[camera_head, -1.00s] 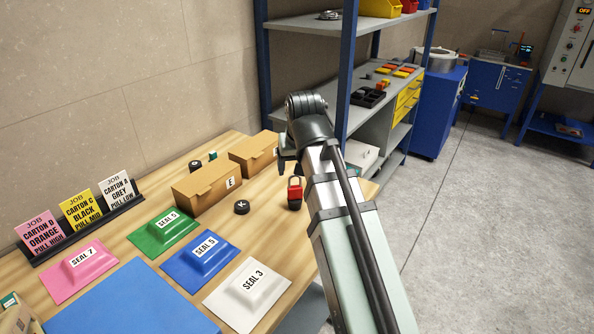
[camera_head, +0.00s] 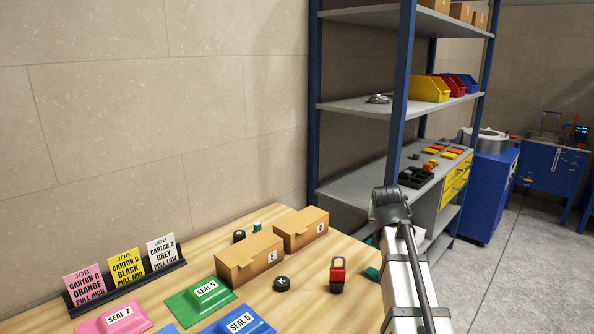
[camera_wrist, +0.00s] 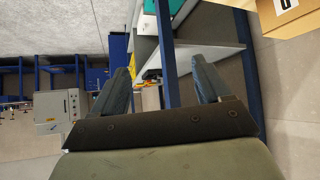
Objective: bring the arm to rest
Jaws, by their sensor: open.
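My gripper (camera_wrist: 163,85) shows in the wrist view with its two fingers spread apart and nothing between them. In the head view my arm rises at the right, in front of the shelf rack, and its fingers cannot be made out there. The wooden table (camera_head: 150,311) lies below and to the left of the arm. A red padlock (camera_head: 338,276) stands on the table just left of the arm, apart from it.
Two cardboard cartons (camera_head: 249,258) and a black knob marked K (camera_head: 282,284) sit on the table. Job cards (camera_head: 126,267) stand in a black holder at the left. A blue-framed shelf rack (camera_head: 362,105) rises behind the arm. Grey floor (camera_head: 505,270) is clear at the right.

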